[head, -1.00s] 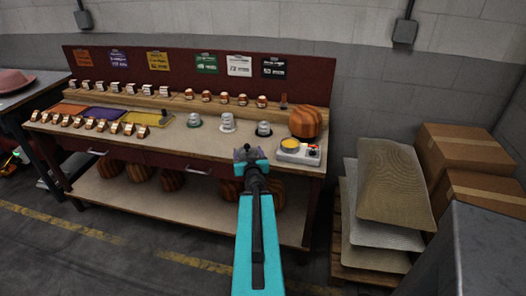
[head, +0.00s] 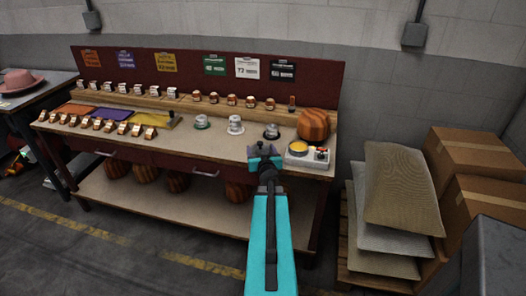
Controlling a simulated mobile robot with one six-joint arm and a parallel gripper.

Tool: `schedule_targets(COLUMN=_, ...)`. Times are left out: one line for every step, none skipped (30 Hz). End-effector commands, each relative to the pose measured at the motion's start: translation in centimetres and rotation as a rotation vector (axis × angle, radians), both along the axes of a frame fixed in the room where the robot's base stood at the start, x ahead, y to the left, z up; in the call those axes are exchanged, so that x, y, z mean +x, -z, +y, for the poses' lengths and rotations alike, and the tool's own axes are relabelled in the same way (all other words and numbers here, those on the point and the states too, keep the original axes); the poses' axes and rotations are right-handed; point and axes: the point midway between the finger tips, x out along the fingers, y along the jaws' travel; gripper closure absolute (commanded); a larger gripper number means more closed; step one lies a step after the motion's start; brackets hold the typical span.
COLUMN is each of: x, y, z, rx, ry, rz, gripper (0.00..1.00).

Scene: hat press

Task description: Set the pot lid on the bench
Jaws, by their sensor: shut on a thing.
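My gripper (head: 264,153), at the end of the teal arm, is over the front edge of the bench (head: 222,146), right of its middle. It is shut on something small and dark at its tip. This seems to be the pot lid, but it is mostly hidden by the gripper and its shape cannot be made out. A small white unit with an open round yellow top (head: 299,147), which may be the pot, stands just right of the gripper near the bench's right end. No lid shows on it.
A large striped wooden block (head: 313,124) stands behind the white unit. Several small metal-topped pieces, including a dark-based one (head: 271,131), stand behind the gripper. The front strip left of the gripper is bare. Stacked sacks (head: 396,190) and cartons (head: 475,155) are at the right.

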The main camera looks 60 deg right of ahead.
Motion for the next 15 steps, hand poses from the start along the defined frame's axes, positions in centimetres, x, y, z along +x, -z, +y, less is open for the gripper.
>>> schedule_targets(x=0.1, y=0.0, z=-0.9, rx=-0.001, ry=0.001, rz=0.002, gripper=0.53)
schedule_targets(x=0.1, y=0.1, z=-1.3, rx=-0.001, ry=0.001, rz=0.001, gripper=0.53)
schedule_targets(x=0.1, y=0.1, z=-1.7, rx=0.0, ry=0.002, rz=0.0, gripper=0.53)
schedule_targets(x=0.1, y=0.2, z=-2.0, rx=0.0, ry=0.002, rz=0.0, gripper=0.53)
schedule_targets(x=0.2, y=0.2, z=-2.3, rx=-0.001, ry=0.001, rz=0.002, gripper=0.53)
schedule_targets(x=0.2, y=0.2, z=-2.6, rx=-0.001, ry=0.001, rz=0.001, gripper=0.53)
schedule_targets(x=0.2, y=0.3, z=-2.8, rx=0.0, ry=0.0, rz=0.0, gripper=0.53)
schedule_targets(x=0.2, y=0.3, z=-2.9, rx=0.0, ry=0.0, rz=0.0, gripper=0.53)
schedule_targets(x=0.2, y=0.3, z=-3.0, rx=0.0, ry=-0.001, rz=0.0, gripper=0.53)
schedule_targets(x=0.2, y=0.3, z=-3.1, rx=-0.001, ry=-0.001, rz=0.001, gripper=0.53)
schedule_targets(x=0.3, y=0.3, z=-3.1, rx=-0.001, ry=-0.001, rz=0.001, gripper=0.53)
schedule_targets(x=0.3, y=0.3, z=-3.2, rx=0.0, ry=-0.002, rz=0.0, gripper=0.53)
schedule_targets(x=0.3, y=0.3, z=-3.1, rx=-0.001, ry=-0.002, rz=0.001, gripper=0.53)
schedule_targets(x=0.3, y=0.3, z=-3.1, rx=-0.001, ry=-0.002, rz=0.001, gripper=0.53)
schedule_targets(x=0.3, y=0.3, z=-3.1, rx=-0.001, ry=-0.002, rz=0.001, gripper=0.53)
